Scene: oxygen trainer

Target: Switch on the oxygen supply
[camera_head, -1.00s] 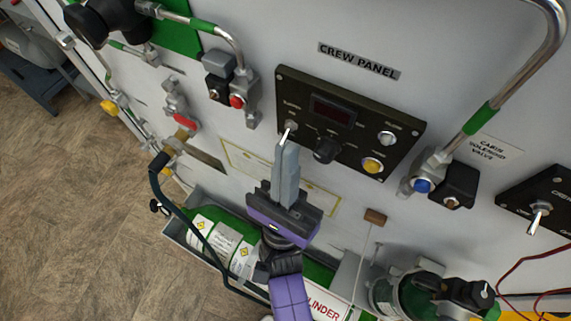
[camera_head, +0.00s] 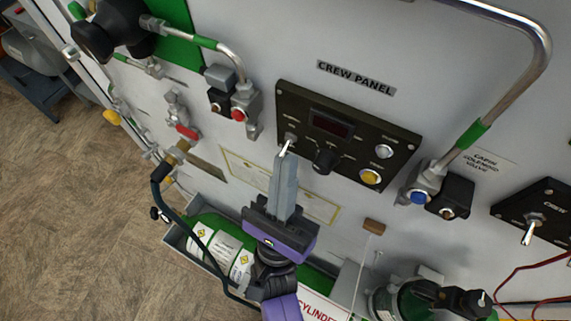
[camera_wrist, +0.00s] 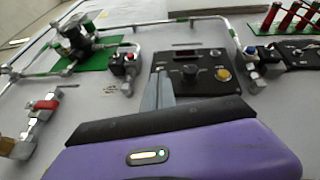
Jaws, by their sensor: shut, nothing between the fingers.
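The black crew panel (camera_head: 350,133) is mounted on the white wall under a "CREW PANEL" label. It carries a dark red display (camera_head: 331,125), a black knob (camera_head: 324,160), a yellow button (camera_head: 371,177) and a silver toggle switch (camera_head: 286,145) at its left end. My gripper (camera_head: 285,158) is shut and empty, its fingertips right at the toggle's lever; I cannot tell whether they touch. In the wrist view the fingers (camera_wrist: 157,90) reach over the panel's left part and hide the toggle. The display (camera_wrist: 184,53) and yellow button (camera_wrist: 224,74) show there.
A red-button valve (camera_head: 239,112) and a red-handled valve (camera_head: 187,131) are to the left. A blue-capped valve (camera_head: 418,197) and a bent pipe (camera_head: 520,85) are to the right. Green cylinders lie below in a grey tray, with a hose beside them.

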